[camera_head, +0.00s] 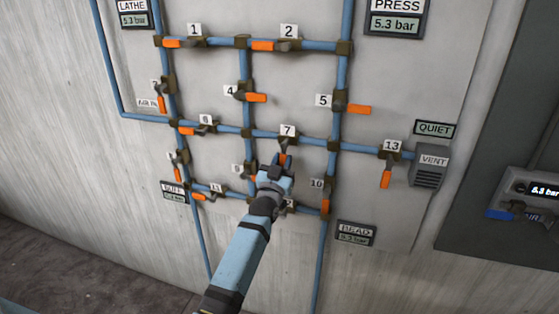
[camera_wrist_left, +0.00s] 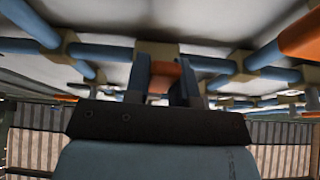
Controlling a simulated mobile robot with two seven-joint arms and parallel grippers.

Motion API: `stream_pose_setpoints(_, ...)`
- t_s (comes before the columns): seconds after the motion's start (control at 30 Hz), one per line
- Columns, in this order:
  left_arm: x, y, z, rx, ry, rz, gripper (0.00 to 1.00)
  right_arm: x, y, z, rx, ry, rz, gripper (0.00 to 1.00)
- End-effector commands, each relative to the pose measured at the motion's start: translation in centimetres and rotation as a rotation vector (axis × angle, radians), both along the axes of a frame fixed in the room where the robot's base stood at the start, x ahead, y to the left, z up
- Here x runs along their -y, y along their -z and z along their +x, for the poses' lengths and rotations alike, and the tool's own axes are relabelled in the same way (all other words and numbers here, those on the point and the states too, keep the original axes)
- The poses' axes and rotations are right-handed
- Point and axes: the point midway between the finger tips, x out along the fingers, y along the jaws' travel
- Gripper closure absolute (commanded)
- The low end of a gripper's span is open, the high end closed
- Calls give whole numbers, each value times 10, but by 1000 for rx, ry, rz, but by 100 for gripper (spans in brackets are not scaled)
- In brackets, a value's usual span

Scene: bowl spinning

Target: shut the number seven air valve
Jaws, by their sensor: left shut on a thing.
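The number seven valve (camera_head: 285,144) sits on a blue horizontal pipe in the middle of the wall panel, under its white "7" label (camera_head: 288,131). Its orange handle (camera_head: 283,158) points down, across the pipe. My left gripper (camera_head: 282,164) reaches up from below and is shut on this handle. In the left wrist view, the orange handle (camera_wrist_left: 165,70) shows between the two dark fingers, with blue pipe on both sides. The fingers hide part of the handle. My right gripper is not in view.
Valve 5's orange handle (camera_head: 359,109) sticks out to the right, and valve 13's handle (camera_head: 386,179) hangs down. Valve 10's handle (camera_head: 326,207) is close to the right of my gripper. My left forearm covers part of the lower pipe. The PRESS gauge (camera_head: 395,24) reads 5.3 bar.

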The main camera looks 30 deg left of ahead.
Motion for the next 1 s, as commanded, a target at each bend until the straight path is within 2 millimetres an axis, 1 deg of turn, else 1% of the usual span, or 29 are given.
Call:
stream_pose_setpoints(0.27, 4, 0, 1, 17, 0, -75, 100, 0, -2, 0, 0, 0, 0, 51)
stream_pose_setpoints(0.73, 5, 0, 1, 21, 2, -90, 100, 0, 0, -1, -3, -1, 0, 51)
stream_pose_setpoints(0.77, 5, 0, 1, 21, 2, -90, 72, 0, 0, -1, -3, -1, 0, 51)
stream_pose_setpoints(0.8, 5, 0, 1, 21, 2, -90, 63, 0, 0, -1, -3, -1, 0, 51)
stream_pose_setpoints(0.83, 5, 0, 1, 21, 2, -90, 56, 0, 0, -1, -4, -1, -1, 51)
stream_pose_setpoints(0.87, 5, 0, 1, 21, 2, -89, 51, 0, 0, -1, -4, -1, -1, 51)
stream_pose_setpoints(1.0, 4, 0, 1, 21, 1, -87, 51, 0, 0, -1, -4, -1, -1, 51)
